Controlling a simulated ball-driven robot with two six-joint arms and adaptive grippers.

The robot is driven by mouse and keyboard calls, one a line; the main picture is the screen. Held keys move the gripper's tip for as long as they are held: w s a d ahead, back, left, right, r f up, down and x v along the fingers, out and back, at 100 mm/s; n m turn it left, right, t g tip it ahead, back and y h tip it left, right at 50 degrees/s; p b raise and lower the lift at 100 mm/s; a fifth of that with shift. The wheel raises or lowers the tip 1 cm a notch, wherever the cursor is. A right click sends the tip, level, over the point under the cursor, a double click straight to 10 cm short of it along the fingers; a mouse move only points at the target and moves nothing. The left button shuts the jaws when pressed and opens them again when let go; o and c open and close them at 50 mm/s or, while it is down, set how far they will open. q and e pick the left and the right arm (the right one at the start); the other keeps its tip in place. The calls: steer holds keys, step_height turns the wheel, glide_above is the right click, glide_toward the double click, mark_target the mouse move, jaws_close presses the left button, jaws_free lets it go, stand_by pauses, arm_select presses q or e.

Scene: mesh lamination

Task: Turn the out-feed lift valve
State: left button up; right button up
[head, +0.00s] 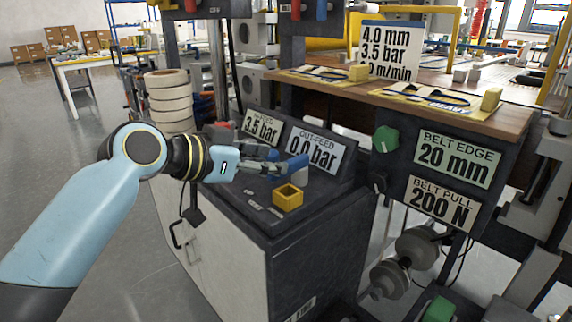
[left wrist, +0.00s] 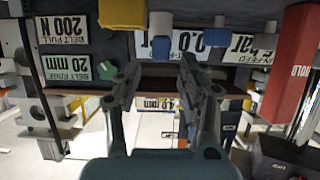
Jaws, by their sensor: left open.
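The out-feed lift valve is a blue handle (head: 294,163) on a pale stem, in front of the OUT-FEED display (head: 316,151), which reads 0.0 bar. In the left wrist view, upside down, its blue handle (left wrist: 160,47) shows between and beyond my fingertips. My left gripper (head: 274,161) is open and empty, close to the handle. I cannot tell whether it touches. A second blue handle (left wrist: 215,38) stands beside it, on the in-feed side. The in-feed display (head: 261,125) reads 3.5 bar. The fingers partly hide the valves. My right gripper is not in view.
A green knob (head: 386,139) and the BELT EDGE (head: 456,158) and BELT PULL (head: 443,202) plates are to the right. Stacked rolls (head: 168,100) stand behind my left arm.

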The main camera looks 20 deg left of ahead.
mark_target(289, 167)
arm_select(q)
steer(key=x, duration=0.5)
steer(key=shift+w+f, duration=0.1)
jaws_close()
stand_by(0.3)
